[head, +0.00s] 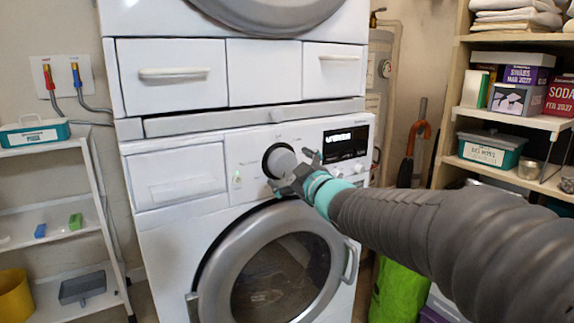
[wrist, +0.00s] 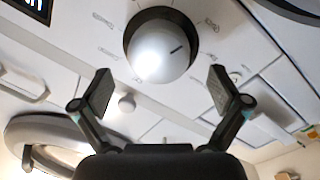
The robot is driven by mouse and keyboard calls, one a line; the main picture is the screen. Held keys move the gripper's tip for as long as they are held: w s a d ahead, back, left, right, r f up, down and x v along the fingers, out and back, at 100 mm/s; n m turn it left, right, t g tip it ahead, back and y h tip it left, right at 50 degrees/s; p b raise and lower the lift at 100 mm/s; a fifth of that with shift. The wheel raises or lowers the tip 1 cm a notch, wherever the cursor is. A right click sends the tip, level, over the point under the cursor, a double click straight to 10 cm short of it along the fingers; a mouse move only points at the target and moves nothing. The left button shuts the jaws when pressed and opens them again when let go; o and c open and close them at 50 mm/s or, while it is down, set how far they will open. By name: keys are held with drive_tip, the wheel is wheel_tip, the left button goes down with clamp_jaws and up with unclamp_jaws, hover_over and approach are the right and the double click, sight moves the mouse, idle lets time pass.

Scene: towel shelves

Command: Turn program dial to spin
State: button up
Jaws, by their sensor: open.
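The program dial (head: 279,161) is a round silver knob in a dark ring on the white washer's (head: 230,150) front panel, left of the lit display (head: 345,143). In the wrist view the dial (wrist: 158,52) is large, with a short dark mark right of its middle, slanting up and right. Small printed symbols surround it; I cannot read which is spin. My gripper (head: 292,172) is in front of the panel by the dial, hiding its lower right. In the wrist view my gripper (wrist: 160,88) is open, fingers spread wide, with the dial between and beyond the tips, apparently not touched.
The round washer door (head: 275,270) is below the dial. Drawers (head: 170,75) and a second machine are above. A white shelf (head: 55,215) stands left; a wooden shelf (head: 450,85) with boxes and towels stands right. A green bag (head: 398,293) is on the floor.

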sight(285, 164)
drive_tip(key=shift+x, duration=1.75)
drive_tip(key=c, duration=1.2)
